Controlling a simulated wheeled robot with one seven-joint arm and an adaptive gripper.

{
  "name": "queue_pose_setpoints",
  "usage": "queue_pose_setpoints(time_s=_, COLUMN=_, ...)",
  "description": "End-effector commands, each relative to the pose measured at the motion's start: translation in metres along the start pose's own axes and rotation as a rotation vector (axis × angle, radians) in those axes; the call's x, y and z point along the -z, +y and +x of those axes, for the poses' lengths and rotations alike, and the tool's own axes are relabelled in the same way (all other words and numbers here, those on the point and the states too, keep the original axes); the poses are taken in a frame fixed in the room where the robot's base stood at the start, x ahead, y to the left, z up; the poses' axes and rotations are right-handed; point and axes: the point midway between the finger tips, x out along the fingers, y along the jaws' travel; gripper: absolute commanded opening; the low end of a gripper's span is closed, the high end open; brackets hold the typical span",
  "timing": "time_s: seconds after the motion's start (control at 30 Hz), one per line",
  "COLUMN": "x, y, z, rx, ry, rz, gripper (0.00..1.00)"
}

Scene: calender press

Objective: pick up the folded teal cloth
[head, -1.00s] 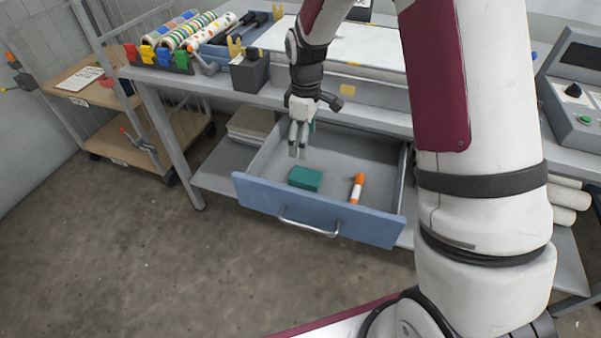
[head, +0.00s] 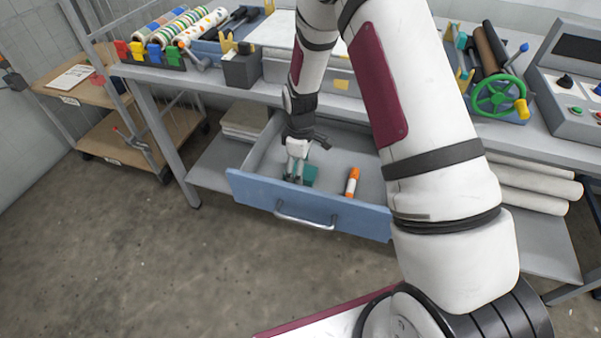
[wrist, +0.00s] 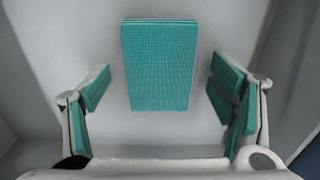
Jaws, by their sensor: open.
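The folded teal cloth (head: 310,174) lies flat in the open blue-fronted drawer (head: 262,190), toward its front left. In the wrist view the cloth (wrist: 160,65) is a thick folded rectangle on the grey drawer floor. My gripper (head: 296,178) is inside the drawer, down at the cloth, and hides part of it in the head view. In the wrist view my gripper (wrist: 160,100) is open, with one teal-padded finger on each side of the cloth's near part. Gaps show between both fingers and the cloth, and nothing is held.
An orange-and-white marker (head: 352,182) lies in the drawer to the right of the cloth. The drawer front with its handle (head: 304,220) stands on the near side. The bench top (head: 350,105) is above and behind. The floor in front is clear.

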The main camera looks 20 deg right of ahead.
Motion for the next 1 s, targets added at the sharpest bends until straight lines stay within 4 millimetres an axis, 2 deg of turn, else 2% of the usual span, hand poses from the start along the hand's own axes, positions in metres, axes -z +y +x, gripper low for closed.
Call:
queue_pose_setpoints(time_s=0.27, x=0.000, y=0.000, z=0.004, rx=-0.001, ry=0.000, rz=0.000, gripper=0.78)
queue_pose_setpoints(time_s=0.3, x=0.000, y=0.000, z=0.004, rx=-0.001, ry=0.000, rz=0.000, gripper=0.73)
queue_pose_setpoints(time_s=0.5, x=0.000, y=0.000, z=0.004, rx=-0.001, ry=0.000, rz=0.001, gripper=0.30)
queue_pose_setpoints(time_s=0.83, x=0.000, y=0.001, z=0.002, rx=-0.001, ry=0.001, rz=0.001, gripper=0.30)
queue_pose_setpoints(time_s=1.0, x=0.000, y=0.001, z=-0.019, rx=-0.004, ry=0.003, rz=0.001, gripper=0.30)
